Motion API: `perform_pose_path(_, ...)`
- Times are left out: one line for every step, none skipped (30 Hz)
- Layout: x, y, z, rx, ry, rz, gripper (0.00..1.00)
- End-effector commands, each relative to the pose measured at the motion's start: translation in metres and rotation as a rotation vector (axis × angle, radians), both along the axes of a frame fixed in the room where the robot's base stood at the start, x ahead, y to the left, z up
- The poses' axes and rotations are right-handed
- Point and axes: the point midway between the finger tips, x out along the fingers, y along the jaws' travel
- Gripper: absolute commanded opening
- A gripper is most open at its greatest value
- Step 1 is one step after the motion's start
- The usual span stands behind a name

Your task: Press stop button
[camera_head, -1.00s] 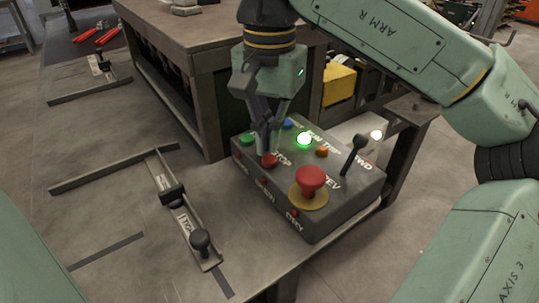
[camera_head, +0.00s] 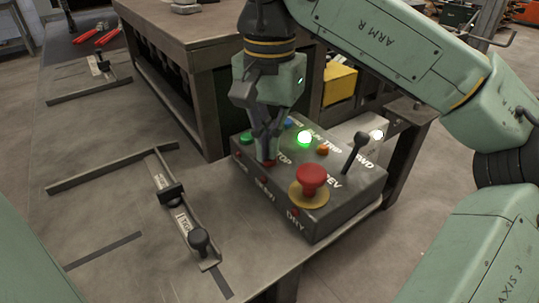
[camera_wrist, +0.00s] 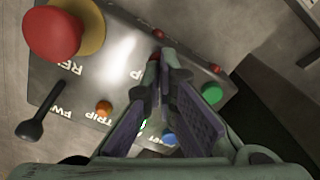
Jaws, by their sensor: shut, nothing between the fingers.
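The grey control box (camera_head: 340,208) sits on the table corner in the head view. My gripper (camera_head: 266,156) points down with its fingers shut and empty, its tips at the red stop button. The fingers hide most of that button and part of its STOP label. In the wrist view a sliver of the red stop button (camera_wrist: 154,56) shows beside the shut fingertips (camera_wrist: 168,52). The tips look very close to it or on it; I cannot tell whether it is pushed in.
A large red mushroom button (camera_head: 312,180) on a yellow base, a black lever (camera_head: 354,154), a lit green lamp (camera_head: 304,139), an orange button (camera_head: 322,149), a green button (camera_head: 246,138) and a blue button (camera_wrist: 169,139) surround it. A metal stop bar (camera_head: 185,215) lies left.

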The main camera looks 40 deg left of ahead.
Motion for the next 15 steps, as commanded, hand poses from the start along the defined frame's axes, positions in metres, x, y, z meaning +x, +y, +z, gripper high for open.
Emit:
perform_pose_path(0.0,0.0,-0.0018,0.0,0.0,0.0,0.0)
perform_pose_path(0.0,0.0,-0.0024,0.0,0.0,0.0,0.0)
perform_pose_path(0.0,0.0,-0.0032,0.0,0.0,0.0,0.0)
perform_pose_path(0.0,0.0,-0.0038,0.0,0.0,0.0,0.0)
perform_pose_path(0.0,0.0,-0.0044,0.0,0.0,0.0,0.0)
perform_pose_path(0.0,0.0,-0.0052,0.0,0.0,0.0,0.0)
perform_pose_path(0.0,0.0,-0.0058,0.0,0.0,0.0,0.0)
perform_pose_path(0.0,0.0,-0.0064,0.0,0.0,0.0,0.0)
perform_pose_path(0.0,0.0,-0.0072,0.0,0.0,0.0,0.0)
perform_pose_path(0.0,0.0,-0.0078,0.0,0.0,0.0,0.0)
perform_pose_path(0.0,0.0,-0.0084,0.0,0.0,0.0,0.0)
perform_pose_path(-0.0001,0.0,-0.008,0.0,0.0,0.0,0.0)
perform_pose_path(0.0,0.0,-0.0077,0.0,0.0,0.0,0.0)
perform_pose_path(0.0,0.0,-0.0077,0.0,0.0,0.0,0.0)
perform_pose_path(0.0,0.0,-0.0073,0.0,0.0,0.0,0.0)
